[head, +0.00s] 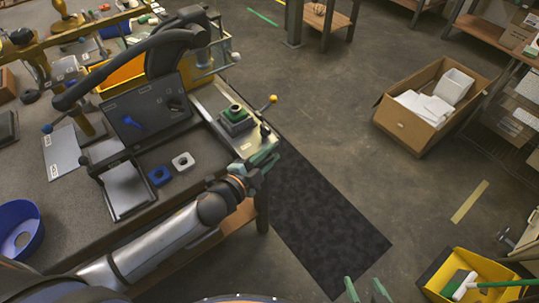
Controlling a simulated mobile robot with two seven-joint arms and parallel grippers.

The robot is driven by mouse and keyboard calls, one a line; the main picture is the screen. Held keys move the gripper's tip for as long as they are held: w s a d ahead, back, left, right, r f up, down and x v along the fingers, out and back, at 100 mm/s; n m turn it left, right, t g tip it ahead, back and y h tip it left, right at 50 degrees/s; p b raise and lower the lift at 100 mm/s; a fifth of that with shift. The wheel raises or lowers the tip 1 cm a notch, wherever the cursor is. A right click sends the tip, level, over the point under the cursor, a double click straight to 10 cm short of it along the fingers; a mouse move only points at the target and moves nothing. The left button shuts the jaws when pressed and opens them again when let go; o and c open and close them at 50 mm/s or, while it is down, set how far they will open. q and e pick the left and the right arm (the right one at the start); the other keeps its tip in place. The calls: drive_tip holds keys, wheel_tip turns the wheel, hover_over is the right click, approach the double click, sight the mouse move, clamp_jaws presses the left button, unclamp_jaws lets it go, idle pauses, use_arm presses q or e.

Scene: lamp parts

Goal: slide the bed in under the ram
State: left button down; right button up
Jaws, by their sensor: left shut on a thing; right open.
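The bed (211,101) is a pale metal plate at the right edge of the workbench, drawn out toward the right. A stepped grey block with a green part (237,118) sits on it. My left gripper (263,158) is shut at the bed's near right end; the fingers hide the exact grip. A black curved press arm (125,62) rises behind and to the left of the bed; I cannot pick out the ram clearly. My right gripper (367,291) is open and empty at the bottom edge, over the floor and far from the bed.
A yellow-knobbed lever (272,99) stands beside the bed. A dark panel with a blue part (132,122), a blue block (159,175) and a white block (183,161) lie left of it. A blue bowl (19,230) is at lower left. A dark mat (315,210) covers clear floor.

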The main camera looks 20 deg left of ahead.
sight(257, 149)
use_arm(q)
drive_tip(key=w+a, duration=0.1)
drive_tip(key=w+a+f, duration=0.1)
drive_tip(key=a, duration=0.1)
drive_tip(key=shift+w+a, duration=0.1)
drive_tip(key=shift+a, duration=0.05)
drive_tip(key=c, duration=1)
unclamp_jaws()
drive_tip(key=shift+r, duration=0.1)
drive_tip(key=shift+o, duration=0.7)
drive_tip(key=shift+r, duration=0.15)
drive_tip(key=shift+w, duration=0.1)
drive_tip(key=shift+r, duration=0.1)
drive_tip(key=v, duration=1.2)
drive_tip(key=shift+s, duration=0.3)
